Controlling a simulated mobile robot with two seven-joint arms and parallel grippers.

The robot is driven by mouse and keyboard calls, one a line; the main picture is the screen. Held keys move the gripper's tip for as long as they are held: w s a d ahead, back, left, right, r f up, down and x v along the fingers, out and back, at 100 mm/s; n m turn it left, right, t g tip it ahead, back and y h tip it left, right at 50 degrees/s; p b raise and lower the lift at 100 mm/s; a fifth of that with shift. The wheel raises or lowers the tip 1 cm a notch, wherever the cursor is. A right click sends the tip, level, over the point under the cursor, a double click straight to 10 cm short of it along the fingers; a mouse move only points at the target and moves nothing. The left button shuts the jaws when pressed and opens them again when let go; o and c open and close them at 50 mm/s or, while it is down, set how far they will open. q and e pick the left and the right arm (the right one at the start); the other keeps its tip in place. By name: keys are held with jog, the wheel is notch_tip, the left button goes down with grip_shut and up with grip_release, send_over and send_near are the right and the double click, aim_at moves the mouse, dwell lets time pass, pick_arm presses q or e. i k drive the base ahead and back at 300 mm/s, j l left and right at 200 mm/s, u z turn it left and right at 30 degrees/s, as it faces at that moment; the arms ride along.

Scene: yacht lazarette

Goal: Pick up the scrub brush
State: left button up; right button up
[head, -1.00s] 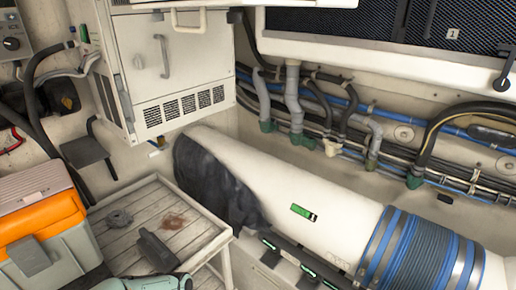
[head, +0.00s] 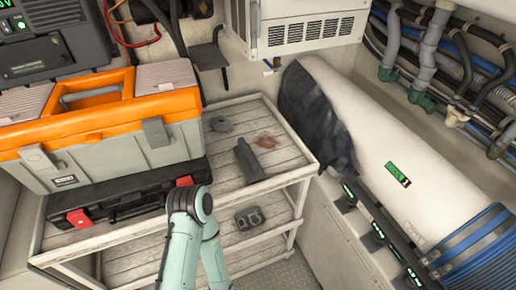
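No thing in view is clearly a scrub brush. A dark grey, elongated object (head: 249,161) with a block-like body lies on the top of the slatted cart (head: 283,160), right of the toolbox; I cannot tell whether it is the brush. Another dark item with openings (head: 249,218) sits on the lower shelf. A mint-green arm of mine rises from the bottom edge in front of the cart. Neither gripper shows in the head view.
An orange and grey toolbox (head: 104,128) stands at the left, with a black case with red latches (head: 128,196) in front of it. A large white pipe (head: 362,128) with a dark wrap runs along the right. A white vented cabinet (head: 305,28) hangs behind the cart.

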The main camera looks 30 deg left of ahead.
aim_at(254, 173)
jog(key=i+l+u, duration=0.1)
jog(key=u, duration=1.1)
